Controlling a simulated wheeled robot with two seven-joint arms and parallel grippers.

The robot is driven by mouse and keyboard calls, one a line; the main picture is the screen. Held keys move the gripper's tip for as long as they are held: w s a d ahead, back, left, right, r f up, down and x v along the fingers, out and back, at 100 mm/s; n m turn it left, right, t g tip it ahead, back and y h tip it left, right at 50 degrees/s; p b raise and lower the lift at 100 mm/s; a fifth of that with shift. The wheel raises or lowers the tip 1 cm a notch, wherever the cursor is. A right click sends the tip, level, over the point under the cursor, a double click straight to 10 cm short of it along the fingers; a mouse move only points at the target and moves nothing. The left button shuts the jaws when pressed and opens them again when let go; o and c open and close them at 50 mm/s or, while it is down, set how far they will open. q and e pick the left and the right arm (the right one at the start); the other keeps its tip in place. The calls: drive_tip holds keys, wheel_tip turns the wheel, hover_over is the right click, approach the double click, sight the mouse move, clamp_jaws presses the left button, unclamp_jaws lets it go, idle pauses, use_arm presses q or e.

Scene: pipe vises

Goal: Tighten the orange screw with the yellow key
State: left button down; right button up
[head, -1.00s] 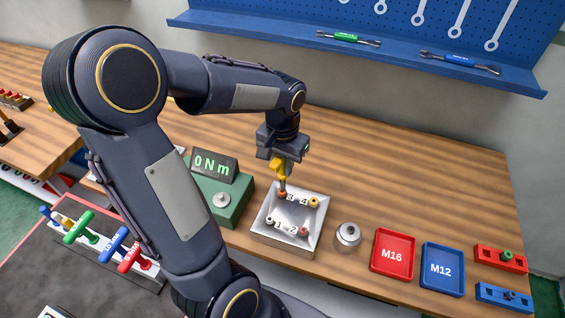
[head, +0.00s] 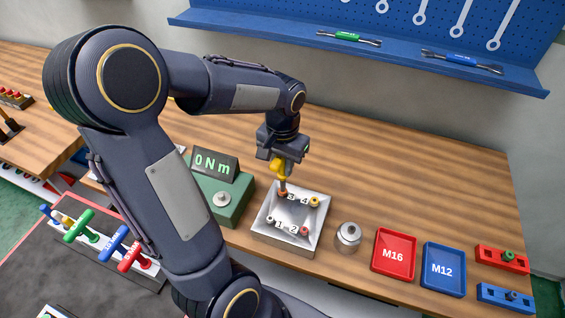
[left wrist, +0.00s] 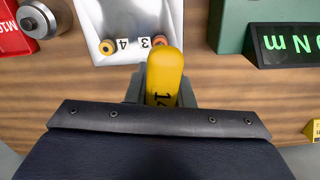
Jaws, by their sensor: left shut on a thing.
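My left gripper (head: 278,158) points down and is shut on the yellow key (head: 280,168). The key is upright, and its shaft tip meets the orange screw (head: 283,194) at position 3 of the silver block (head: 262,237). I cannot tell how deep the tip is seated. In the left wrist view the yellow key handle (left wrist: 163,78) shows a partly hidden number starting with 1. The orange screw (left wrist: 160,42) is mostly hidden behind it there. The block also holds a yellow screw (head: 315,202) at 4, a red one (head: 304,231) and a grey one (head: 270,219). My right gripper is not in view.
Left of the block stands a green gauge reading "0 N m" (head: 216,165). Right of it are a round metal piece (head: 348,236), a red M16 tray (head: 376,266) and a blue M12 tray (head: 428,285). A key rack (head: 150,270) is at the lower left. The back of the table is clear.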

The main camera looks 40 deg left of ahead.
use_arm(q)
drive_tip(key=shift+f, duration=0.4)
idle(0.5)
drive_tip(key=m, duration=0.2)
drive_tip(key=shift+s+m, duration=0.1)
drive_tip(key=shift+m, duration=0.3)
drive_tip(key=m, duration=0.3)
drive_tip(key=shift+m, duration=0.3)
drive_tip(key=m, duration=0.2)
drive_tip(key=shift+m+p, duration=0.35)
drive_tip(key=shift+m, duration=0.05)
drive_tip(key=m, duration=0.3)
